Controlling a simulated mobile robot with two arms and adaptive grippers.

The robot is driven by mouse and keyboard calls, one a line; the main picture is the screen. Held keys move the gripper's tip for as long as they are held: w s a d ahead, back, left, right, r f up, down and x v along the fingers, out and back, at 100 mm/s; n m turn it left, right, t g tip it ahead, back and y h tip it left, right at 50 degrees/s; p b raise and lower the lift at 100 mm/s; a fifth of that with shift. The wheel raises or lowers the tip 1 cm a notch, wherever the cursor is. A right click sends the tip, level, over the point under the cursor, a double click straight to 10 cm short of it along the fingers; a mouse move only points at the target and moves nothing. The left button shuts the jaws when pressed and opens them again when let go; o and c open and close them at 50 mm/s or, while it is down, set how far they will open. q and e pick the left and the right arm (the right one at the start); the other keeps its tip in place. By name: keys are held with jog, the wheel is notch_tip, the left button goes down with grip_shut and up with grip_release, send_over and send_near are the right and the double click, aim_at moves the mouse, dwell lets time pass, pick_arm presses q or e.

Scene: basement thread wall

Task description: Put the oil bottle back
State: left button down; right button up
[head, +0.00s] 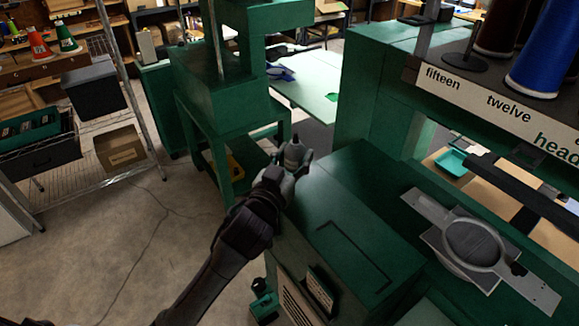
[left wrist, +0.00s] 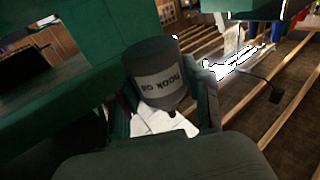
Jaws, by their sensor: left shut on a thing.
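My left gripper (head: 290,171) reaches in from the lower left and is shut on a small grey bottle (head: 293,151), which I take to be the oil bottle. Whether the bottle touches that top I cannot tell. In the left wrist view the bottle (left wrist: 155,73) is a dark grey cylinder with a lighter label band, its lettering hard to read, between the gripper fingers (left wrist: 165,112). Its lower part is partly hidden. My right gripper is out of view.
The green machine (head: 335,205) fills the right, with a round metal hoop (head: 472,243) on its arm and thread cones (head: 545,55) above. Another green machine (head: 222,90) stands behind. Wire shelving (head: 95,150) with boxes is at left.

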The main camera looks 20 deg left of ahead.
aim_at(290, 171)
pick_arm(q)
jog(key=shift+w+a+f, duration=0.25)
jog(key=shift+a+f, duration=0.2)
jog(key=shift+a, duration=0.1)
notch_tip(290, 171, down, 4)
jog(key=shift+r, duration=0.1)
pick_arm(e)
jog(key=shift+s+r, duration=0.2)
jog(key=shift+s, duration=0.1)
pick_arm(q)
jog(key=shift+f, duration=0.25)
jog(key=c, duration=0.5)
grip_release()
jog(key=shift+r, duration=0.1)
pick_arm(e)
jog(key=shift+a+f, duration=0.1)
